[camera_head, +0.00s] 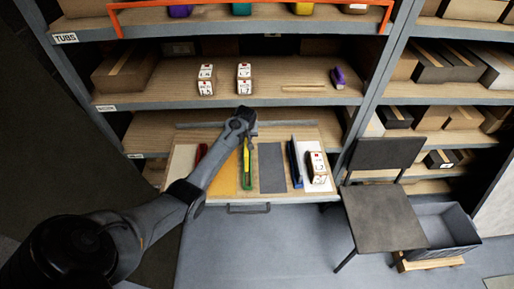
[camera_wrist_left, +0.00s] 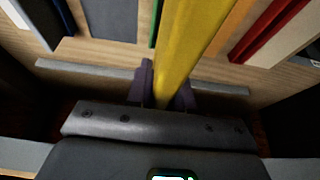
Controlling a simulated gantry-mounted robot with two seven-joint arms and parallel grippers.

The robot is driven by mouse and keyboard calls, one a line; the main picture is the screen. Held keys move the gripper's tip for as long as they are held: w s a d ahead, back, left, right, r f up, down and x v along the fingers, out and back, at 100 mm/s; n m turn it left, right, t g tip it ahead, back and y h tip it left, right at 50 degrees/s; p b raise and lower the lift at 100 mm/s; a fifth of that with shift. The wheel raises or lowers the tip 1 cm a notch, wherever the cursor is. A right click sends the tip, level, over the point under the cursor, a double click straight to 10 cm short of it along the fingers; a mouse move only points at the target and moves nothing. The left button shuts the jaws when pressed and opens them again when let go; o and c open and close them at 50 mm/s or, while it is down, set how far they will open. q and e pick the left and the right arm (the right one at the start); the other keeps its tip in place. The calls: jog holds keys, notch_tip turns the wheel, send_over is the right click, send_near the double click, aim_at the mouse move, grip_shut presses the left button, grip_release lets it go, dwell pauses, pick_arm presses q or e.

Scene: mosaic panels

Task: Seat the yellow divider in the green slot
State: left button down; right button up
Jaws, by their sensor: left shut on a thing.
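The yellow divider (camera_head: 246,157) is a thin upright strip over the pull-out board, and it also fills the middle of the left wrist view (camera_wrist_left: 190,45). My left gripper (camera_head: 243,124) is shut on its end near the back of the board; its dark fingers (camera_wrist_left: 162,92) clasp it in the left wrist view. The green slot (camera_head: 247,182) shows as a narrow green strip at and below the divider. In the left wrist view a sliver of green (camera_wrist_left: 154,24) lies just beside the divider. The divider hides much of the slot; I cannot tell whether its lower edge is inside. My right gripper is not in view.
The board (camera_head: 215,195) carries an orange panel (camera_head: 224,178), a grey panel (camera_head: 271,168), a red divider (camera_head: 201,151), and a blue divider (camera_head: 294,164). A white box (camera_head: 317,168) stands at its right. Shelves rise behind; a chair (camera_head: 383,217) stands to the right.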

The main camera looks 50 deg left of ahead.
pick_arm(q)
jog(key=shift+w+a+r, duration=0.1)
jog(key=shift+a+r, duration=0.25)
jog(key=shift+r, duration=0.3)
jog(key=shift+w+a+r, duration=0.1)
jog(key=shift+a+r, duration=0.05)
jog(key=shift+r, duration=0.15)
jog(key=shift+p, duration=0.3)
jog(key=shift+r+p, duration=0.15)
jog(key=shift+p, duration=0.2)
jog(key=shift+f+b, duration=0.95)
jog(key=shift+f, duration=0.65)
jog(key=shift+f+b, duration=0.8)
jog(key=shift+f, duration=0.65)
jog(key=shift+p, duration=0.45)
jog(key=shift+p, duration=0.45)
